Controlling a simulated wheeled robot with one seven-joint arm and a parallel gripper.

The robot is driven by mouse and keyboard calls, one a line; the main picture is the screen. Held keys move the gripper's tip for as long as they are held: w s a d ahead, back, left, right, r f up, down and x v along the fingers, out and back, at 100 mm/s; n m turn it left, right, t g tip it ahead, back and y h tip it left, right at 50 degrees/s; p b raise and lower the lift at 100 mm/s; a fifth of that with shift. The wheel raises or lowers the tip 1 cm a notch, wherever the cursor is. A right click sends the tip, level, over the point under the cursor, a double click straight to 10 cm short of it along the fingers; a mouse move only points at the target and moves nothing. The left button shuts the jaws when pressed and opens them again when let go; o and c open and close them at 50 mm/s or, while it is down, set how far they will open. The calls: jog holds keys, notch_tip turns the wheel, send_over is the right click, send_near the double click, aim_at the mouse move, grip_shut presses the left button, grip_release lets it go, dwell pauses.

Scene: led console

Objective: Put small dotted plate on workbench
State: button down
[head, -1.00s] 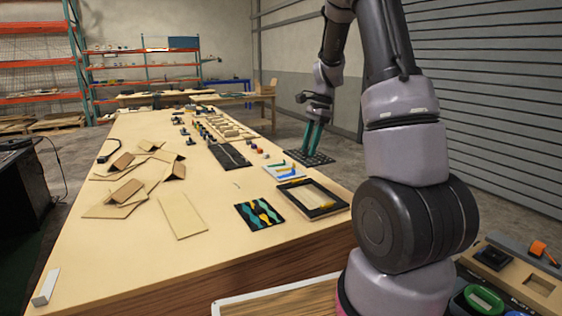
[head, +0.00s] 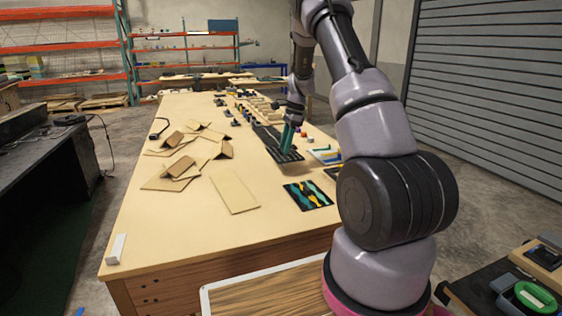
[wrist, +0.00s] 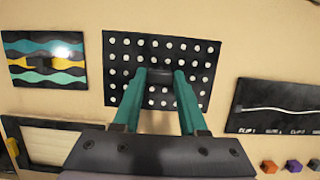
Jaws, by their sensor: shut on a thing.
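The small dotted plate (wrist: 135,50) is black with rows of white dots. In the wrist view it lies flat between and under my green fingertips. My gripper (wrist: 160,77) is shut on it near its middle. In the head view the plate (head: 287,157) is over the tan workbench (head: 180,230), beside the long dark panel, with my gripper (head: 288,140) coming down on it from above. I cannot tell whether the plate touches the bench top or hangs slightly above it.
A wavy coloured panel (wrist: 45,58) and a dark panel with a white line (wrist: 280,107) flank the plate. A framed tray (wrist: 45,142) lies near. Folded cardboard pieces (head: 185,160) spread on the left. Bare bench top lies between them and the plate.

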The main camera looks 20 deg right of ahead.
jog(key=shift+f, duration=2.6)
jog(key=shift+f, duration=0.1)
jog(key=shift+c, duration=2.2)
grip_release()
